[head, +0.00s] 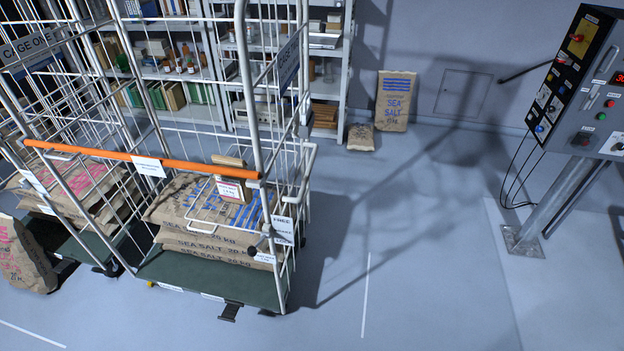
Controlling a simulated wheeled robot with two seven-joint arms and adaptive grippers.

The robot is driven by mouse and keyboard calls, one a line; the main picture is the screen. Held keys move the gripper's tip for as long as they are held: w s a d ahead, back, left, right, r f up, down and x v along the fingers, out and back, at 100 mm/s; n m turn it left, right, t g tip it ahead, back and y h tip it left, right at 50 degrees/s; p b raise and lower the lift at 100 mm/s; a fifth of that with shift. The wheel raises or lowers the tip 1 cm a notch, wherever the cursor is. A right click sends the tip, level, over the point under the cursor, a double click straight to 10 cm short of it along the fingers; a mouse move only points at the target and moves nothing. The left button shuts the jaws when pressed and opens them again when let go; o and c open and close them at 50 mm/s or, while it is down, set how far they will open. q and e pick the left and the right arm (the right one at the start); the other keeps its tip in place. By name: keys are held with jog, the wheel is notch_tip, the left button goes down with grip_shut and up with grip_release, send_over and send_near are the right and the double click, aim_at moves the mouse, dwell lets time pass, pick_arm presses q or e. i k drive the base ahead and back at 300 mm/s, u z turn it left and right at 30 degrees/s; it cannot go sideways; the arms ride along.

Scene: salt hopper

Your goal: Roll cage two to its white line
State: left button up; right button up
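Cage two (303,148) is a white wire roll cage with a dark green base (215,281), standing left of centre. Its sign (288,62) is turned nearly edge-on, and only part of the wording reads. Sacks of sea salt (200,241) are stacked inside. A thin white line (366,295) lies on the floor to the right of the cage, apart from its base. A dark pedal (229,312) sticks out at the base's front edge. Small tags (283,230) hang on its right side, one reading "FREE". Neither of my grippers is in view.
Cage one (30,46) stands close on the left, with sacks. Another white line (32,333) lies lower left. Shelving and two sacks (396,101) stand behind. A control panel (580,90) stands right. Floor right of cage two is clear.

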aim_at(217, 266)
jog(key=u, duration=0.85)
jog(key=i, duration=1.15)
jog(key=z, duration=0.25)
